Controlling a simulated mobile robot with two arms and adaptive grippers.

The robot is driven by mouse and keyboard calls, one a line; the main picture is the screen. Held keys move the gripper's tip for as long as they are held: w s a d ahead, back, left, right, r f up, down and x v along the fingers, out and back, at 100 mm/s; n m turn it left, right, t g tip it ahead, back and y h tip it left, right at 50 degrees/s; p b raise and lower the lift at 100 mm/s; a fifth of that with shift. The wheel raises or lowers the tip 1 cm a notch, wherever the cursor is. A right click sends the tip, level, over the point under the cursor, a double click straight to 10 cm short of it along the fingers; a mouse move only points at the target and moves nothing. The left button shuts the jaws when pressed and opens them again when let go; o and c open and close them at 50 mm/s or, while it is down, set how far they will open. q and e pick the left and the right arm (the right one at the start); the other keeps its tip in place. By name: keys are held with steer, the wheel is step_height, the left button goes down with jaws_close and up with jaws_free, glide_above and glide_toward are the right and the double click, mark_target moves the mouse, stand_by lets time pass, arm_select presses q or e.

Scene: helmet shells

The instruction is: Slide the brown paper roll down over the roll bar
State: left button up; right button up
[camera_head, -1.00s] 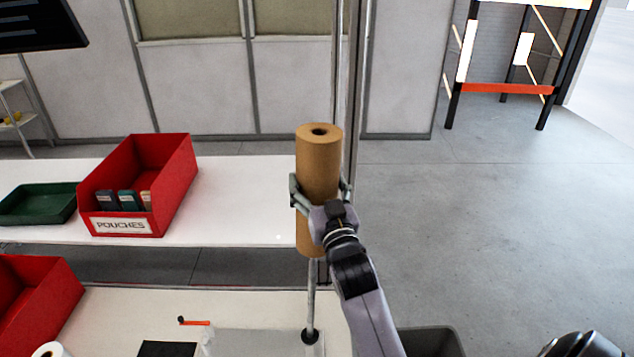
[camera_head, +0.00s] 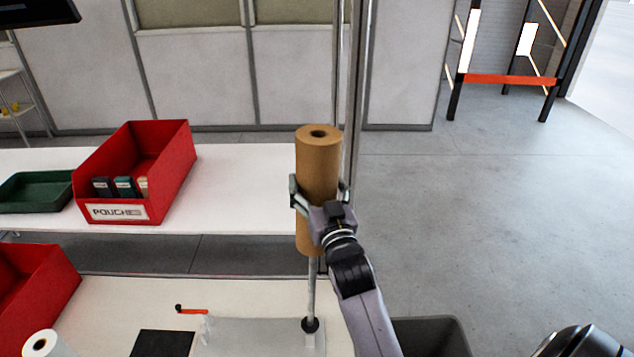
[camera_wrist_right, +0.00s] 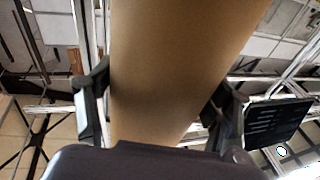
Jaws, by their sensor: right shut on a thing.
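The brown paper roll (camera_head: 317,160) stands upright in the head view, with its dark core hole showing at the top. My right gripper (camera_head: 320,195) is shut around its middle, one finger on each side. In the right wrist view the roll (camera_wrist_right: 180,75) fills the space between the fingers of the right gripper (camera_wrist_right: 160,108). The grey roll bar (camera_head: 311,290) rises from a black foot and meets the roll's lower end in the picture. Whether the bar's tip is inside the core or behind the roll is hidden. My left gripper is not in view.
A red pouches bin (camera_head: 140,175) and a green tray (camera_head: 35,192) stand on the white rear table (camera_head: 240,185). On the near table are another red bin (camera_head: 35,290), a white roll (camera_head: 45,345) and a red-handled tool (camera_head: 190,310). A dark bin (camera_head: 435,335) stands right of the arm.

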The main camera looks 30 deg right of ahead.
mark_target(313, 292)
steer(key=shift+w+a+f+b, duration=0.1)
steer(key=shift+a+f+b, duration=0.1)
steer(key=shift+f+b, duration=5)
steer(key=shift+w+a+f+b, duration=0.1)
steer(key=shift+a+f+b, duration=0.15)
steer(key=shift+f+b, duration=4.95)
steer(key=shift+w+a+f+b, duration=0.15)
steer(key=shift+f+b, duration=2.35)
steer(key=shift+f, duration=5.3)
steer(key=o, duration=1.7)
steer(key=shift+s, duration=0.1)
steer(key=o, duration=0.3)
steer(key=shift+f, duration=0.1)
steer(key=shift+o, duration=0.2)
